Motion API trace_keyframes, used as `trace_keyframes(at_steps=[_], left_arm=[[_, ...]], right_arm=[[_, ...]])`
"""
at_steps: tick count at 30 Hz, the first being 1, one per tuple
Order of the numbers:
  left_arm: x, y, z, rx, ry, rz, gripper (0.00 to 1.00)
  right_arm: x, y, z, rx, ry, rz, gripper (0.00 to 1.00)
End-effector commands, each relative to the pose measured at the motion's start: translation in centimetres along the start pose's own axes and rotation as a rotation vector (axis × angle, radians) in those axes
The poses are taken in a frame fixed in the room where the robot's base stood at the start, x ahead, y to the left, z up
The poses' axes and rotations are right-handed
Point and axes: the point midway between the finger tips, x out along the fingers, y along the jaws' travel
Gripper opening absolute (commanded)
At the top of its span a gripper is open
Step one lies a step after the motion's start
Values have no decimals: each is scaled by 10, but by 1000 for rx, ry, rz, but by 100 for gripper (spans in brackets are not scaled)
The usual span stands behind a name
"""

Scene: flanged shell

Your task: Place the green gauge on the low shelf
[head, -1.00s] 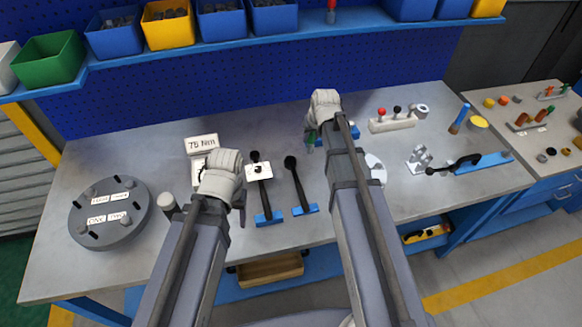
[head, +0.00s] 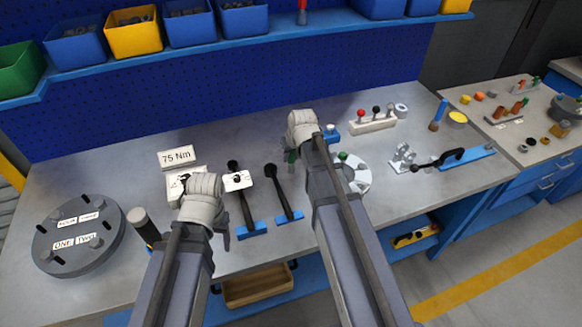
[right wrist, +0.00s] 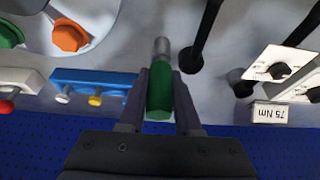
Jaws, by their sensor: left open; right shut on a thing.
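The green gauge (right wrist: 160,95) is a short green cylinder with a grey tip. In the right wrist view it sits between the two dark fingers of my right gripper (right wrist: 160,100), which is shut on it. In the head view the right gripper (head: 291,157) is above the bench, beside the black-handled levers, and only a little green shows there. My left gripper (head: 224,236) is open near the front edge of the bench, its fingers mostly hidden by the wrist. A low blue shelf (head: 313,272) shows partly beneath the bench, much of it hidden by my arms and the bench top.
A wooden tray (head: 258,290) and a yellow-black level (head: 414,236) are under the bench. On top are a grey flanged disc (head: 78,233), a 75 Nm sign (head: 176,157), two black levers (head: 284,190), a white ring (head: 358,175) and a knob rack (head: 373,125). Coloured bins line the upper shelf.

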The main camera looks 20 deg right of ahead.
Motion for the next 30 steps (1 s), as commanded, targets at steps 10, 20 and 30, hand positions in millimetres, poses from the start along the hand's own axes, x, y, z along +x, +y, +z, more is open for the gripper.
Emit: trace_keyframes(at_steps=[10,20,30], left_arm=[[37,4,-2,0,0,0,62],[36,4,-2,0,0,0,62],[39,4,-2,0,0,0,62]], right_arm=[[34,0,14,0,0,0,0],[34,0,14,0,0,0,0],[36,0,15,0,0,0,56]])
